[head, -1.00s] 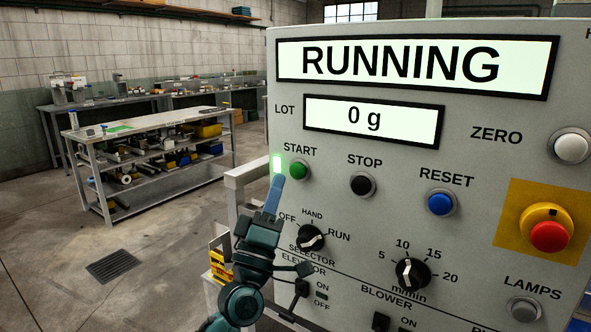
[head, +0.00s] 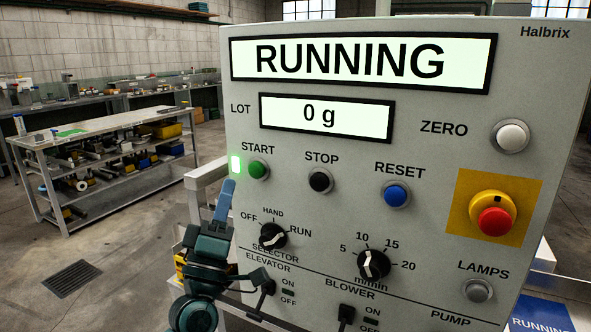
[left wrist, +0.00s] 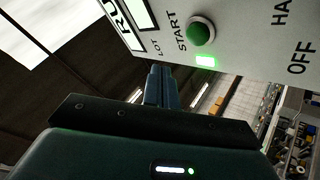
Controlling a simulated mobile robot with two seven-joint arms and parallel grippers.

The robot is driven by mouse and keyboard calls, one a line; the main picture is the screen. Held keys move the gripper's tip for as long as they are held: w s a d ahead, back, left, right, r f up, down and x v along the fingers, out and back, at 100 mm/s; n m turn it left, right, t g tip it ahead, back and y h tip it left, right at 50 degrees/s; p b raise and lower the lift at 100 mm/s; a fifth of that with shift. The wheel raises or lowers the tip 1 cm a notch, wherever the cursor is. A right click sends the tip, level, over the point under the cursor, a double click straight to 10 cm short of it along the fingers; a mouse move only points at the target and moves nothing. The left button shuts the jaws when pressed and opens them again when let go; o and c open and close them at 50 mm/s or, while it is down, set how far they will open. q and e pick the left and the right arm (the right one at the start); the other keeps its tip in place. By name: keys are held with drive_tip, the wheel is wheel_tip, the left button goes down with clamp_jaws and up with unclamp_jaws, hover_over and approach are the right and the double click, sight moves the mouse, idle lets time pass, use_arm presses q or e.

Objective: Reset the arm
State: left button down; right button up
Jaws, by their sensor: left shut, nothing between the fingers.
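The grey control panel (head: 420,230) fills the right of the head view, its top display (head: 350,62) reading RUNNING and the lot display (head: 326,117) reading 0 g. The green START button (head: 258,169) has a lit green lamp (head: 236,164) to its left. My left gripper (head: 227,187) is shut and empty, its fingertips just below and left of that lamp. In the left wrist view the closed fingers (left wrist: 160,84) point towards the panel edge, apart from the START button (left wrist: 201,31). My right gripper is not in view.
The selector knob (head: 273,236), elevator switch (head: 268,287) and STOP button (head: 320,180) are close to the right of my left arm. A red emergency button (head: 494,221) is at the right. A workbench (head: 95,130) stands behind; open floor lies at the left.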

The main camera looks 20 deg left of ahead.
use_arm(q)
drive_tip(key=s+d+f+m+g+h+p, duration=0.15)
drive_tip(key=d+f+m+g+h, duration=0.3)
drive_tip(key=f, duration=0.45)
drive_tip(key=s+d+f+m+g+h+p, duration=0.1)
drive_tip(key=d+f+m+g+h+p, duration=0.15)
drive_tip(key=d+f+m, duration=0.5)
drive_tip(key=s+d+f+m+g+p, duration=0.1)
drive_tip(key=s+d+f+m+g, duration=0.1)
drive_tip(key=s+f+g, duration=0.2)
drive_tip(key=s+d+f+m+g+p, duration=0.1)
drive_tip(key=s+f+g, duration=0.4)
drive_tip(key=s+f, duration=0.5)
wheel_tip(320, 180, down, 4)
drive_tip(key=shift+s+d+f+m+p, duration=0.3)
drive_tip(key=shift+s+d+m, duration=0.15)
drive_tip(key=shift+m, duration=0.45)
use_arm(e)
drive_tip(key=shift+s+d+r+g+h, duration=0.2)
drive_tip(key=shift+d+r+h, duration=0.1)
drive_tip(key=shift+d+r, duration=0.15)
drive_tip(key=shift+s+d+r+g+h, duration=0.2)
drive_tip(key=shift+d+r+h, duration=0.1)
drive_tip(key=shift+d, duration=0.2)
use_arm(q)
drive_tip(key=shift+w, duration=0.1)
